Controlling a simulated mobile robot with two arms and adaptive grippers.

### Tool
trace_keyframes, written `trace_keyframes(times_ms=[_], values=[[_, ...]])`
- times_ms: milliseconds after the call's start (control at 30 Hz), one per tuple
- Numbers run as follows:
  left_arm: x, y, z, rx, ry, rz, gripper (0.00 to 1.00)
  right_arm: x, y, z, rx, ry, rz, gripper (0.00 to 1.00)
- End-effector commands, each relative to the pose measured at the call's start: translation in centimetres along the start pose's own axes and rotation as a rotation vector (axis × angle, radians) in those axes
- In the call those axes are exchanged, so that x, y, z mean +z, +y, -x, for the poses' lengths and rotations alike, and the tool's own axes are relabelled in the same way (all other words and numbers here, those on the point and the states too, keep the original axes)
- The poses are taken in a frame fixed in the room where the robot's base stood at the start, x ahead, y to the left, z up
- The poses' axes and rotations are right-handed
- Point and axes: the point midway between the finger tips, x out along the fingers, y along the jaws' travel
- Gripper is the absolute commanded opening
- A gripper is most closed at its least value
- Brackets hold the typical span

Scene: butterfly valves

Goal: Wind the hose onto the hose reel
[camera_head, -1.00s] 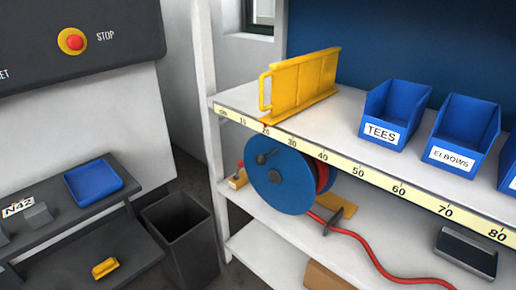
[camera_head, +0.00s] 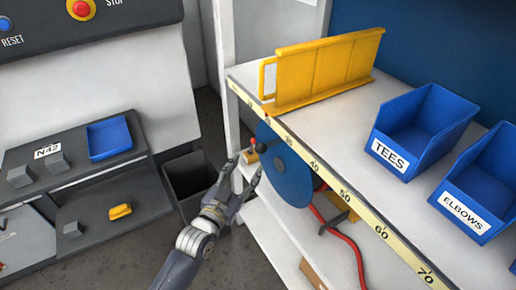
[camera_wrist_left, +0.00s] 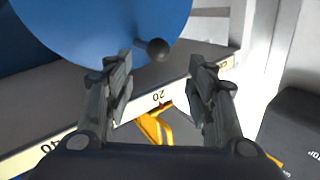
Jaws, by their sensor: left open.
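The hose reel (camera_head: 285,172) is a blue disc under the shelf's front edge. The red hose (camera_head: 345,240) hangs from it and runs over the lower shelf, leaving the bottom of the head view. The reel's dark crank knob (camera_head: 262,146) is on its near face. In the left wrist view the reel (camera_wrist_left: 95,30) fills the upper left, with the round black knob (camera_wrist_left: 158,49) showing between the fingertips. My left gripper (camera_head: 246,168) is open and empty, just in front of the reel. Its fingers (camera_wrist_left: 160,72) are apart; whether they touch the knob is unclear. My right gripper is not in view.
A yellow rack (camera_head: 322,72) stands on the upper shelf, above a ruler strip (camera_head: 345,195). Blue bins, TEES (camera_head: 386,155) and ELBOWS (camera_head: 467,212), stand to the right. A dark waste bin (camera_head: 190,178) is left of the gripper. A small red-knobbed yellow item (camera_head: 251,156) sits beside the reel.

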Motion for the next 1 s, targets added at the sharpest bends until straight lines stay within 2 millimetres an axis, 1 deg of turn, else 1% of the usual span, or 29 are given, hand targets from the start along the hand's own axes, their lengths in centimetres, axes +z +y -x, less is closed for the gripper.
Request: trace_keyframes(times_ms=[33, 67, 167, 300, 500, 700, 967, 1000], values=[[-0.4, 0.0, -1.1, 0.0, 0.004, 0.001, 0.51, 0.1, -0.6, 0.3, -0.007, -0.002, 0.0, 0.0], [-0.3, 0.0, -1.6, 0.0, 0.002, 0.001, 0.51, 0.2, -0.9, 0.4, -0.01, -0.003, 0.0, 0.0], [-0.3, 0.0, -3.4, 0.001, 0.001, 0.003, 0.51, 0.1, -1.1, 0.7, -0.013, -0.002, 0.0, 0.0], [-0.2, 0.0, -5.6, 0.0, 0.001, 0.002, 0.51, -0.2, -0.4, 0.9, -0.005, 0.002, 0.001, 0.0], [0.0, 0.0, -7.8, 0.001, -0.001, 0.001, 0.51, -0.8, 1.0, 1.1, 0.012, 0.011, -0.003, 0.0], [0.0, 0.1, -8.6, 0.001, -0.001, 0.002, 0.51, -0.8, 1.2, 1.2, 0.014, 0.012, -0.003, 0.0], [0.0, 0.1, -8.7, 0.001, -0.001, 0.002, 0.51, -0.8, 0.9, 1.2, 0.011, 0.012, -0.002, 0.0], [0.0, 0.1, -8.7, 0.001, -0.001, 0.002, 0.44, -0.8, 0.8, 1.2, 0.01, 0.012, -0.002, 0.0]])
